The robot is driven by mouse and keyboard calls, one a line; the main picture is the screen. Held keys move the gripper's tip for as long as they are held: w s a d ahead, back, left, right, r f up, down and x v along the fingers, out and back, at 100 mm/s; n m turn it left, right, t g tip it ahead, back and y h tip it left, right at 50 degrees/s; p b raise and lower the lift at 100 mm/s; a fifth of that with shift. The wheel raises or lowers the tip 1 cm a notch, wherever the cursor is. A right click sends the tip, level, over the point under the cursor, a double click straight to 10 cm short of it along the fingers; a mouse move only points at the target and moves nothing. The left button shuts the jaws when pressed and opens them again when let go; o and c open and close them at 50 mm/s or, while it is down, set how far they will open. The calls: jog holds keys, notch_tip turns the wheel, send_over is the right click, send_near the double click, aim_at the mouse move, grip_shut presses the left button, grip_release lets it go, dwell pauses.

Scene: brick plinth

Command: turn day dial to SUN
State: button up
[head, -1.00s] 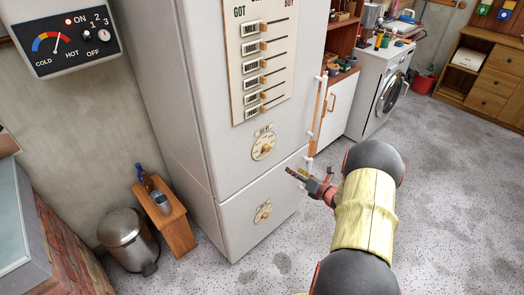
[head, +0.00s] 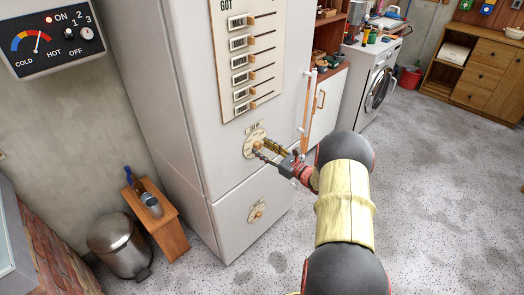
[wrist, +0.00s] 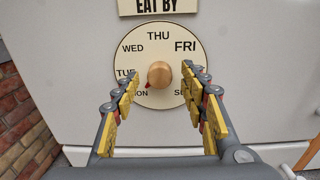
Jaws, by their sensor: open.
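The day dial (head: 249,138) is a round cream plate on the fridge front. In the wrist view its wooden knob (wrist: 159,73) sits in the middle, under an "EAT BY" sign (wrist: 157,7). A red pointer mark (wrist: 148,85) at the knob's lower left points toward MON, which is partly hidden. THU is at the top and FRI at the upper right; a label starting with S at the lower right is partly covered. My gripper (wrist: 160,82) is open, its yellow-padded fingers either side of the knob. I cannot tell whether they touch the dial plate.
A second dial (head: 257,211) is on the lower fridge door. A slider panel (head: 248,65) is above the day dial, and a long vertical handle (head: 304,112) is at the door's right edge. A wooden stool (head: 166,228) and metal bin (head: 119,245) stand left. Floor is free on the right.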

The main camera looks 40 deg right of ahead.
jog(key=shift+w, duration=0.45)
jog(key=shift+c, duration=0.2)
grip_shut()
